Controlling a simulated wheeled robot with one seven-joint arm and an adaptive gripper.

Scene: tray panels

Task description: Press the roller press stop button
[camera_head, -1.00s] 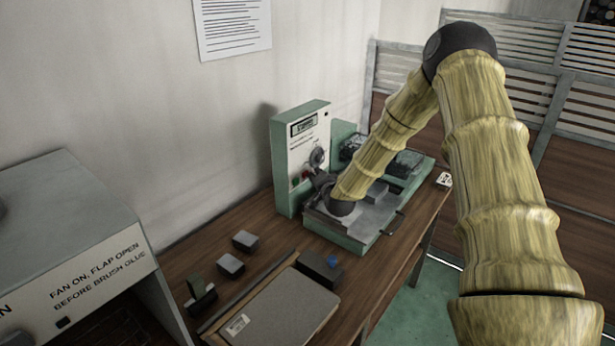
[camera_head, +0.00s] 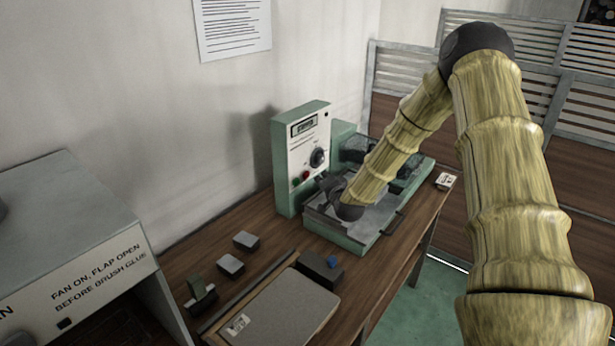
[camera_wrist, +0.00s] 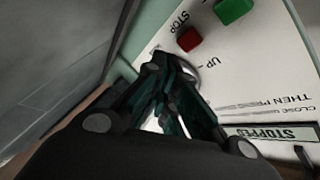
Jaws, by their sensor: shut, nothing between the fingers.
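The roller press has a green-sided control box with a white front panel (camera_head: 309,148). The red stop button (camera_head: 305,175) sits low on the panel beside a green button (camera_head: 295,181). In the wrist view the red button (camera_wrist: 188,39) is printed STOP, and the display (camera_wrist: 275,134) reads STOPPED. A dark round knob (camera_head: 318,157) sits above the buttons; my fingers hide most of it in the wrist view. My gripper (camera_wrist: 172,68) is shut and empty in front of the panel. Its tips appear just below the red button in the wrist view, apart from it.
The press bed (camera_head: 335,231) lies under my gripper, with a dark handle (camera_head: 393,224) at its front. A grey board (camera_head: 280,310), a dark block with a blue top (camera_head: 320,268) and small blocks lie on the bench. A grey cabinet (camera_head: 70,215) stands at left. The wall is behind.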

